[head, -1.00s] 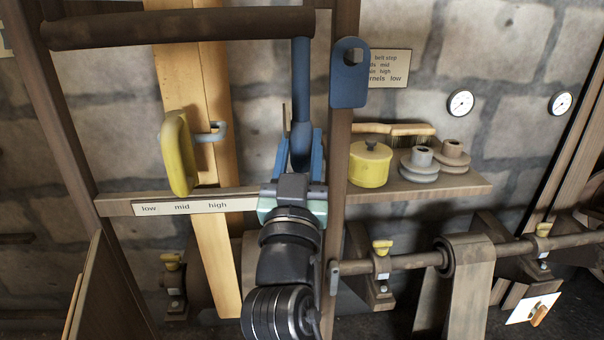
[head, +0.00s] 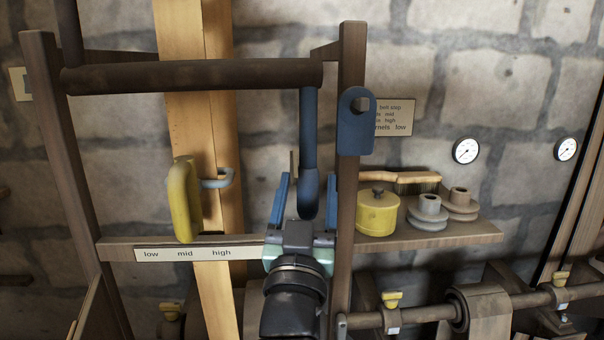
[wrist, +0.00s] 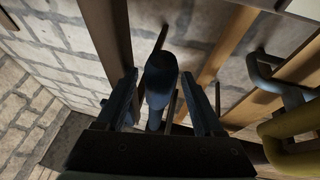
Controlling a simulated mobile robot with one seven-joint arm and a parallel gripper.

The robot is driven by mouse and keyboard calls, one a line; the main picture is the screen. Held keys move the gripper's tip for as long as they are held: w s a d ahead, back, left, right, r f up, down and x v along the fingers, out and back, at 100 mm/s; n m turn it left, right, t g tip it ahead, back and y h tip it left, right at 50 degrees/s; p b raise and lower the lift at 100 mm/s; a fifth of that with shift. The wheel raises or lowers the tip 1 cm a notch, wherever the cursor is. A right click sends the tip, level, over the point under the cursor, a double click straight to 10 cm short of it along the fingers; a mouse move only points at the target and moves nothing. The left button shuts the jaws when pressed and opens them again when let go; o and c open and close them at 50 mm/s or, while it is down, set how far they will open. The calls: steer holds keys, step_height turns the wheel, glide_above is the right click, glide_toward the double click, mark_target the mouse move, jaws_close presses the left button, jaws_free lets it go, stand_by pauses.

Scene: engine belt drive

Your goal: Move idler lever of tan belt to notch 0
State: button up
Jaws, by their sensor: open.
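The tan belt (head: 182,90) runs as a wide vertical band behind the frame. A blue lever (head: 308,140) hangs from the dark round crossbar, with its rounded lower end between my fingers. My gripper (head: 305,200) is open around that end, with a gap visible on each side in the head view. The wrist view also shows the blue lever (wrist: 161,80) between the two fingers. A yellow handle (head: 183,198) on a blue-grey bracket stands left, in front of the belt. I cannot tell from a marking which lever is the idler lever; no notch numbers are readable.
A rail carries a low, mid, high label (head: 190,254). A wooden post with a blue plate (head: 356,120) stands close to the right of my gripper.

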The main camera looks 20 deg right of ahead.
mark_target(312, 186)
steer(key=shift+s+r+p, duration=0.1)
steer(key=shift+r+p, duration=0.05)
steer(key=shift+p, duration=0.45)
